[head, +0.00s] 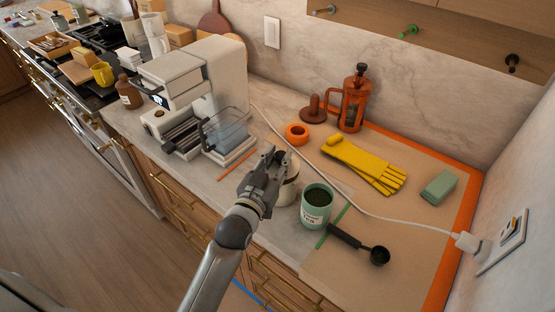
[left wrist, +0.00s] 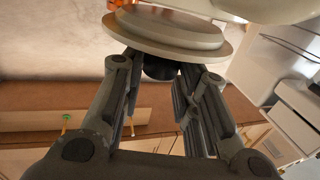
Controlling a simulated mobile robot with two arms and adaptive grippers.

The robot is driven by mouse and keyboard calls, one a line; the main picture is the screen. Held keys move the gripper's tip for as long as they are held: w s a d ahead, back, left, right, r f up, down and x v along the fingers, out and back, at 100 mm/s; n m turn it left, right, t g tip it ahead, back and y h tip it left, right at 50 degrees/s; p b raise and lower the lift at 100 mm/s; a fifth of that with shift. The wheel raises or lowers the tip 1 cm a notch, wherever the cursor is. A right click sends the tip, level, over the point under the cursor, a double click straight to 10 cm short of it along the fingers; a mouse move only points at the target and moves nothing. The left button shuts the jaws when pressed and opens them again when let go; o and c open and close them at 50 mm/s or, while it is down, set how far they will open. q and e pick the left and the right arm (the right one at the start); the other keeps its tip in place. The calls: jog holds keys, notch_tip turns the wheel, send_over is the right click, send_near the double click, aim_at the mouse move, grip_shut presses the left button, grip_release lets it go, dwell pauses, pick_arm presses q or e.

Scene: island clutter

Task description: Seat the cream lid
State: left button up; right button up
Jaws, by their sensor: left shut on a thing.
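My left gripper (head: 266,168) is above the counter in front of the coffee machine. In the left wrist view its fingers (left wrist: 165,85) are closed around the dark knob (left wrist: 160,68) of the cream lid (left wrist: 170,32), which has a tan rim. In the head view a cream canister (head: 290,190) stands just behind and right of the gripper, partly hidden by it. I cannot tell from this angle whether the lid touches the canister. My right gripper is not in view.
An open green tea canister (head: 316,205) stands close to the right. A black scoop (head: 378,256), yellow gloves (head: 365,165), an orange ring (head: 297,133) and a white cable (head: 385,219) lie nearby. The coffee machine (head: 215,75) stands at the left; the front right mat is mostly clear.

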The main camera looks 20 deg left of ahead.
pick_arm(q)
jog(key=shift+f+b, duration=0.5)
jog(key=shift+f, duration=0.45)
dwell(0.3)
jog(key=o, duration=1.2)
jog(key=shift+c, duration=0.2)
jog(key=s+a, duration=0.1)
jog(key=s, duration=1.1)
